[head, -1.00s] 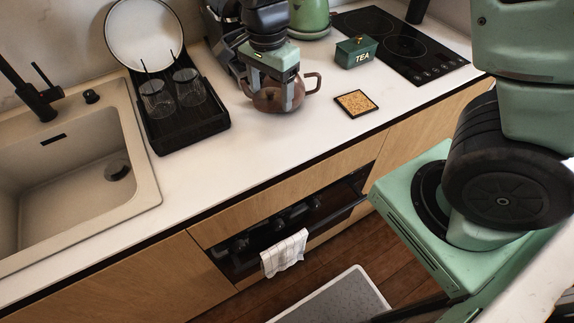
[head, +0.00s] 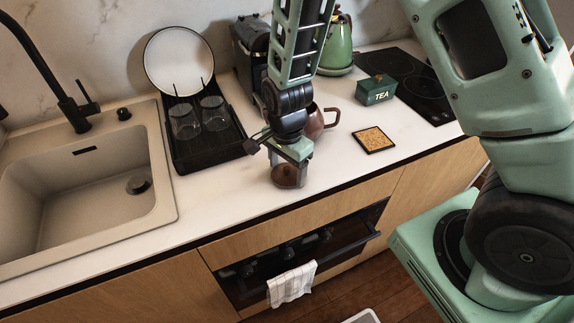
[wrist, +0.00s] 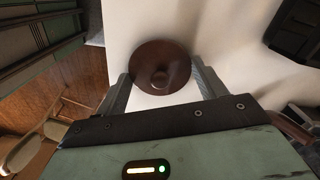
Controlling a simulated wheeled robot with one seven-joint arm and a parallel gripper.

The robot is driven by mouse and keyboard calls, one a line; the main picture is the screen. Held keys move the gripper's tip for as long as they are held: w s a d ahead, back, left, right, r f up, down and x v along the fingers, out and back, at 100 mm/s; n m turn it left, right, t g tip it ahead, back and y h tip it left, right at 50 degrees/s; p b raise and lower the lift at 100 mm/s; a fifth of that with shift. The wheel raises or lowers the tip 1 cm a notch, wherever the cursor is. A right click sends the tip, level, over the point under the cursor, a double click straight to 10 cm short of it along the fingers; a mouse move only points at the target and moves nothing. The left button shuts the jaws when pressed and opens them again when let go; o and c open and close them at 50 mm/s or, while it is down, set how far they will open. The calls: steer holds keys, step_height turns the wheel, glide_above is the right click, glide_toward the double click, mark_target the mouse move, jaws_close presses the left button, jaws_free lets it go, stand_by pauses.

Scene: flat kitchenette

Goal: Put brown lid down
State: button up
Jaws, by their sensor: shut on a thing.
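The brown lid (wrist: 153,57) is a round dark-brown disc with a small knob. In the wrist view it lies between the two fingers of my gripper (wrist: 160,88). In the head view my gripper (head: 287,170) holds the lid (head: 286,180) low over the front part of the white counter. I cannot tell whether the lid touches the counter. The brown teapot (head: 314,124) stands behind my gripper, partly hidden by my arm, with its handle to the right.
A cork coaster (head: 374,139) and a green tea box (head: 376,90) are to the right. A black dish rack (head: 205,148) with glasses is at left, beside the sink (head: 80,205). The counter's front edge (head: 270,212) is close to my gripper. A green kettle (head: 338,50) stands behind.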

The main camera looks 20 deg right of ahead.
mark_target(287, 168)
steer(key=shift+f, duration=0.1)
steer(key=o, duration=1)
steer(key=shift+c, duration=0.2)
step_height(287, 168, up, 12)
steer(key=b, duration=0.2)
steer(key=s+a+r+n, duration=0.3)
steer(key=s+n, duration=0.7)
steer(key=s+a+r+n, duration=0.2)
steer(key=s+a+n, duration=0.1)
steer(key=s+n, duration=0.7)
steer(key=shift+a+r+n+y, duration=0.15)
steer(key=shift+r+n+y, duration=0.2)
steer(key=shift+n, duration=0.35)
